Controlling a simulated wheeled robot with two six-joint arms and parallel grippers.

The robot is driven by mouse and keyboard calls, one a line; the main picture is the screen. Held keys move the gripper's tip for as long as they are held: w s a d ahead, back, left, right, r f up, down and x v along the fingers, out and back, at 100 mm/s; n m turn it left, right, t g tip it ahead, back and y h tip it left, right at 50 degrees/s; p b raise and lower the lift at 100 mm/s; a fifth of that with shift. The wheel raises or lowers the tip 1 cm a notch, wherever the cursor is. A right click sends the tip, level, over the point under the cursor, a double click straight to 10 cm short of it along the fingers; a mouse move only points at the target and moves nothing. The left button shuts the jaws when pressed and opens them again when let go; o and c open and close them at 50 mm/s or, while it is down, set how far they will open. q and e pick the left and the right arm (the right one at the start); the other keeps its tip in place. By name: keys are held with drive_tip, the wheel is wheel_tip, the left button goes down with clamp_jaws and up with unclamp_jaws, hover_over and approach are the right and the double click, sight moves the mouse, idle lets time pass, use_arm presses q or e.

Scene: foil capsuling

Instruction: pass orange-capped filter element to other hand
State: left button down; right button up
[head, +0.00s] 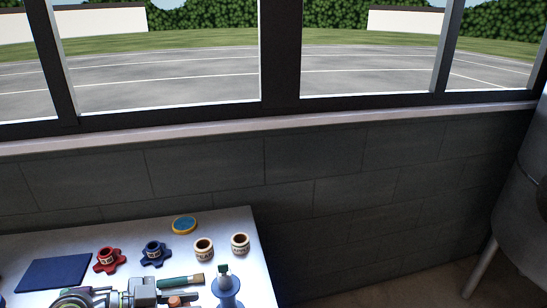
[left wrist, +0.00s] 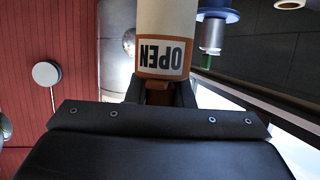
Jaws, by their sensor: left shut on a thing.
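The filter element (left wrist: 167,28) is a white cylinder with an orange band at its lower end and an upside-down "OPEN" label, in the left wrist view. My left gripper (left wrist: 158,92) is shut on its orange end. The fingers are dark and partly hidden behind the wrist body. The far end of the element runs out of the top of the picture. My right gripper is not in view.
Windows stand behind.

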use_arm(q)
drive_tip(key=s+a+r+n+t, duration=0.1)
drive_tip(key=s+a+n+t+y, duration=0.1)
drive_tip(key=a, duration=0.1)
drive_tip(key=shift+s+r+t, duration=0.3)
drive_tip(key=shift+s+r, duration=0.05)
